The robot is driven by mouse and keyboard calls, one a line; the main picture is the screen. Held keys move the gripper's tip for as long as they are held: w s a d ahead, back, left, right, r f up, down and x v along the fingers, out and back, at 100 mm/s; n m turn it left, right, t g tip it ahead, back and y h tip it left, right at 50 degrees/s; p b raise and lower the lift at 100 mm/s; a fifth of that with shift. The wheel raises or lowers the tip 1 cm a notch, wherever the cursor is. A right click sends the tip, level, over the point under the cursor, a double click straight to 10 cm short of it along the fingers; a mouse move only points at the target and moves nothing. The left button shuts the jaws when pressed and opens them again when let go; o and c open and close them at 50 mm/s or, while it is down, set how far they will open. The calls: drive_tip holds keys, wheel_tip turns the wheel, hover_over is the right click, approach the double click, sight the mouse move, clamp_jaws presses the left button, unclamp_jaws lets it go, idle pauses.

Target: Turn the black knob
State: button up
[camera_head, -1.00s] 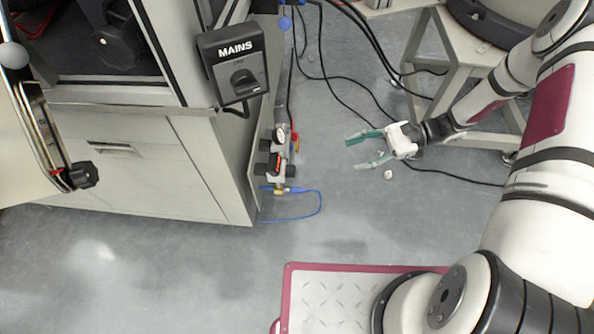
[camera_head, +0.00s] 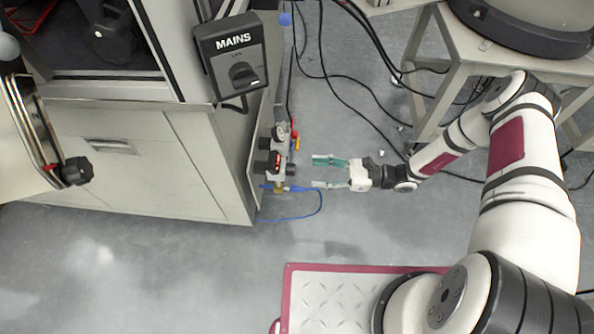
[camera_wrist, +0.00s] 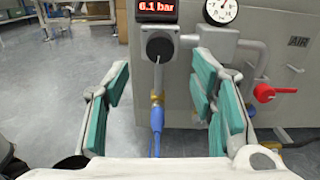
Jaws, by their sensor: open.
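In the wrist view, a round black knob (camera_wrist: 160,45) sits below a red display reading 6.1 bar (camera_wrist: 157,8), on pipework at the cabinet side. It is ahead of my gripper (camera_wrist: 162,85), roughly centred between the two teal-padded fingers. The fingers are spread open and empty, apart from the knob. In the head view, my gripper (camera_head: 324,173) points left at the valve assembly (camera_head: 279,160), with a gap between them. The knob's details are too small to tell there.
In the wrist view, a gauge (camera_wrist: 220,10) and red valve handle (camera_wrist: 275,92) are right of the knob; a blue hose (camera_wrist: 157,135) hangs below. The MAINS switch box (camera_head: 232,60) is above in the head view. Cables (camera_head: 345,95) cross the floor behind my arm.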

sight(291, 170)
drive_tip(key=a+b, duration=0.1)
drive_tip(key=a, duration=0.5)
drive_tip(key=shift+a, duration=0.4)
drive_tip(key=shift+w, duration=0.1)
drive_tip(key=c, duration=1.1)
